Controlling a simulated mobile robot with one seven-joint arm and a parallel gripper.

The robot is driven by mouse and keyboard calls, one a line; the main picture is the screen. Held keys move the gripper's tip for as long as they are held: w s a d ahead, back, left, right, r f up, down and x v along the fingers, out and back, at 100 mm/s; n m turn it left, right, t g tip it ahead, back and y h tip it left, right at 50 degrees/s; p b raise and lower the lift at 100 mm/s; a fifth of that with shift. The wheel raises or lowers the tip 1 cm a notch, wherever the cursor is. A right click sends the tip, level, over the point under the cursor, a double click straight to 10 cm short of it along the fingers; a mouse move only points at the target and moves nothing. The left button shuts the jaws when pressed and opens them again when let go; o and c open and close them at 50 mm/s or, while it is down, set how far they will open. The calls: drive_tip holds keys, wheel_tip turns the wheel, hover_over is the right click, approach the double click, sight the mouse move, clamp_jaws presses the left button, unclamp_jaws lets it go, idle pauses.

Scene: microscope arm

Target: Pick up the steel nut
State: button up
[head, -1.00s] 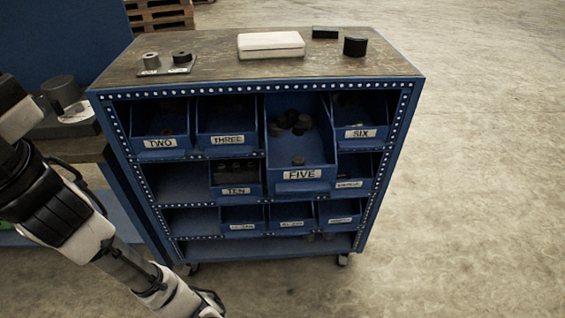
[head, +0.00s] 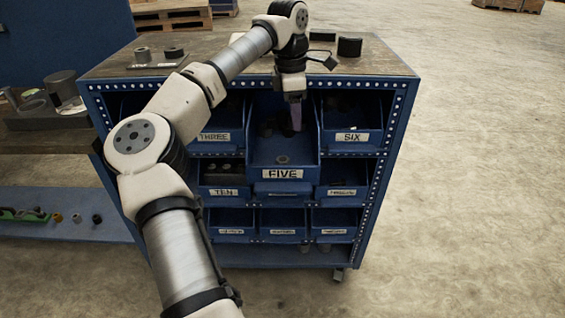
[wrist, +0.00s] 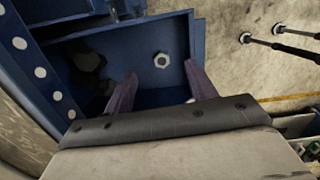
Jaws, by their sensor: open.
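The steel nut (wrist: 161,60), a light grey hexagonal ring with a dark hole, lies on the floor of the blue bin labelled FIVE (head: 283,174). In the head view the nut (head: 283,159) shows near the front of that bin. My gripper (wrist: 160,86) is open and empty, its two purple-grey fingers spread with the nut beyond the gap between them. In the head view my gripper (head: 296,118) points down over the bin, behind the nut. Another small light piece (wrist: 190,100) is partly hidden beside my right finger.
Several dark pieces (wrist: 88,62) lie in the bin's back part. Bin FIVE sticks out of the blue rack between bins THREE (head: 214,137) and SIX (head: 352,137). The rack's top (head: 225,60) carries small parts. Open floor (head: 480,170) lies to the right.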

drive_tip(key=a+f+y, duration=0.1)
drive_tip(key=a, duration=0.2)
hover_over(283, 159)
wheel_tip(283, 159, down, 6)
drive_tip(key=shift+s+d+f+p, duration=0.15)
drive_tip(key=shift+f+p, duration=0.05)
drive_tip(key=shift+p, duration=0.1)
drive_tip(key=shift+f+p, duration=0.75)
drive_tip(key=shift+f, duration=2.5)
drive_tip(key=c, duration=1.1)
drive_tip(key=shift+r, duration=0.1)
